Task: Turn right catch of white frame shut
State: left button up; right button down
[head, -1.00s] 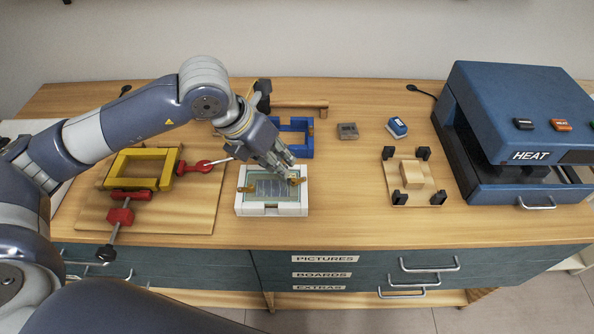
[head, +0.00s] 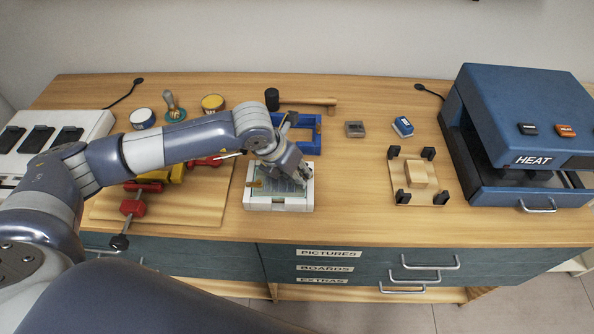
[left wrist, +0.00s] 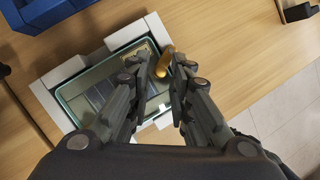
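The white frame (head: 278,207) lies flat on the bench, with a glass pane and a greyish picture in it. Its left brass catch (head: 257,183) shows in the head view. My left gripper (head: 303,181) is low over the frame's right side and hides the right catch there. In the left wrist view the brass right catch (left wrist: 164,62) lies between my left fingertips (left wrist: 162,64), close to both. The fingers are apart, with a narrow gap at the tips; contact with the catch is not clear. My right gripper is not in view.
A blue frame (head: 305,121) stands just behind the white one. A wooden board with red clamps (head: 133,207) lies to the left. A block on a board with black posts (head: 404,197) and the blue heat press (head: 520,130) are to the right. Bench between is clear.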

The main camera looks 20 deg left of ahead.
pick_arm(q)
jog(key=shift+c, duration=0.6)
grip_shut()
jog(key=shift+w+a+f+b, duration=0.1)
jog(key=shift+b, duration=0.3)
jog(key=m+b, duration=0.1)
jog(key=b, duration=0.1)
jog(key=m+b, duration=0.1)
jog(key=shift+w+a+f+m+g+h, duration=0.1)
jog(key=shift+w+a+m+g+h, duration=0.2)
jog(key=shift+w+h, duration=0.1)
jog(key=shift+w+a+r+m+g+h+b, duration=0.1)
jog(key=shift+w+m+g+h+b, duration=0.15)
jog(key=shift+m+b, duration=0.65)
jog(key=shift+w+a+r+m+g+h+b, duration=0.15)
jog(key=shift+m+g+b, duration=0.2)
jog(key=shift+m+b, duration=0.5)
jog(key=shift+d, duration=0.1)
